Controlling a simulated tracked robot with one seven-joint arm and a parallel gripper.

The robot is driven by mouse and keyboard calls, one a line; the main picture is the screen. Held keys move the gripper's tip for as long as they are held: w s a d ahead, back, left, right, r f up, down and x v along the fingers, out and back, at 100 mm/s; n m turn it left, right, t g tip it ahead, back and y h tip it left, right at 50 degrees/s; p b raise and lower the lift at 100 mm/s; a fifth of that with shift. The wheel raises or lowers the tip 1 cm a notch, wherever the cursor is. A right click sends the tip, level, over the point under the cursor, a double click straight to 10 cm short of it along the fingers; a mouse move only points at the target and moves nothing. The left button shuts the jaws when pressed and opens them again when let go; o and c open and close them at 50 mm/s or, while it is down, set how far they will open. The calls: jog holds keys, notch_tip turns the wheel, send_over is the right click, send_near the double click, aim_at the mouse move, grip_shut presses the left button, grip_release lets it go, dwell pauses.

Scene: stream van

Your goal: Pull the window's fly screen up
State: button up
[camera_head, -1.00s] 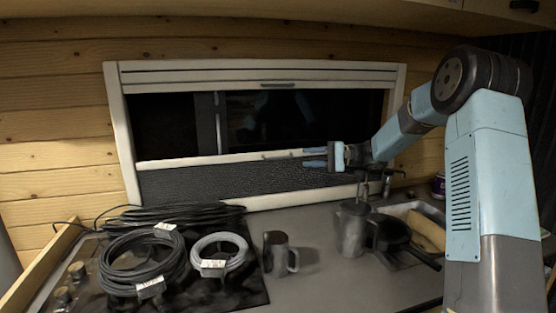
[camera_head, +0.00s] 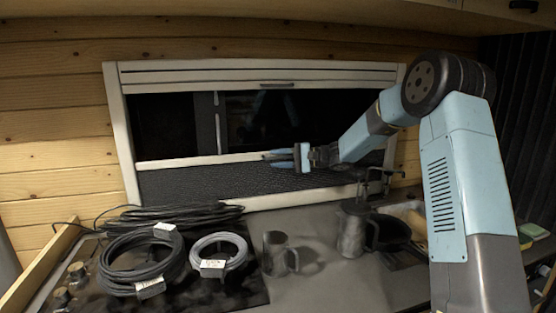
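The window's fly screen (camera_head: 215,183) is a dark mesh panel covering the lower part of the window, with a pale rail (camera_head: 190,162) along its top edge. The rail's small handle is mostly hidden by my gripper (camera_head: 273,157). My gripper reaches in from the right at rail height, fingers pointing left. The two fingers look apart, one above the other, with the rail's handle area between them. Whether they touch it cannot be told.
A rolled blind (camera_head: 277,85) with a dark handle sits at the window's top. Below on the counter are cable coils (camera_head: 145,262), a mug (camera_head: 276,253), a metal pot (camera_head: 353,230) and a tap (camera_head: 375,180). The dark glass above the rail is clear.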

grip_shut()
dwell(0.4)
